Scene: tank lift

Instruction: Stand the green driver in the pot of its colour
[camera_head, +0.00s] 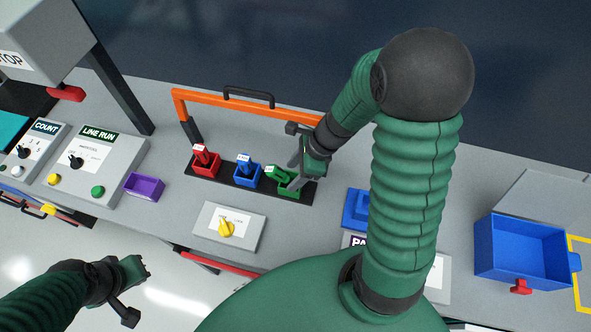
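The green driver (277,174) leans at a tilt by the green pot (291,191), at the right end of a dark strip. Its lower end is hard to make out, so I cannot tell whether it is in the pot. My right gripper (296,172) is right over the green pot, beside the driver. Its fingers are small and partly hidden, so I cannot tell whether they grip the driver. My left gripper (131,278) is low at the left, in front of the bench and away from the pots; its fingers are unclear.
A red pot (206,170) and a blue pot (246,182) hold drivers of their own colours. An orange rail (245,101) runs behind them. A yellow-knob box (228,228) stands in front. A purple tray (144,187) is left, a blue bin (522,252) right.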

